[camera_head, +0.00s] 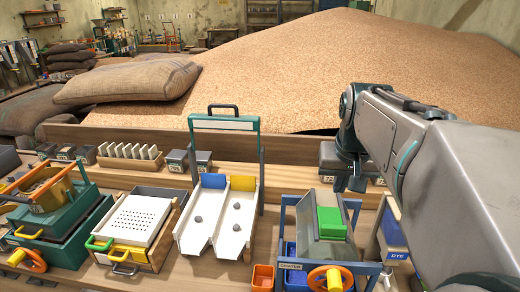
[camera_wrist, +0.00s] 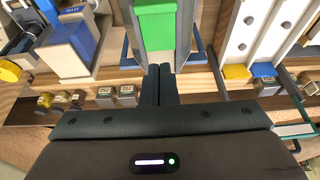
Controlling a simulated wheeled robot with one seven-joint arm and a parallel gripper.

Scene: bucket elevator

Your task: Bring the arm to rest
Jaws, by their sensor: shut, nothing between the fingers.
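My grey arm comes in from the right in the head view. My gripper (camera_head: 350,186) hangs down above the back of the bench, behind the machine with the green block (camera_head: 331,222). In the wrist view my gripper (camera_wrist: 159,72) has its two dark fingers together, with nothing between them. The fingertips lie just short of the green block (camera_wrist: 156,22) in that picture. I cannot tell how high they are above the bench, or whether they touch anything.
A white two-channel chute (camera_head: 217,215) with grey balls stands left of the machine. A perforated white tray (camera_head: 138,218) is further left. Small labelled weights (camera_head: 178,161) line the back ledge. A grain heap (camera_head: 290,65) and sacks (camera_head: 130,80) lie behind. A blue DYE box (camera_head: 392,232) is at right.

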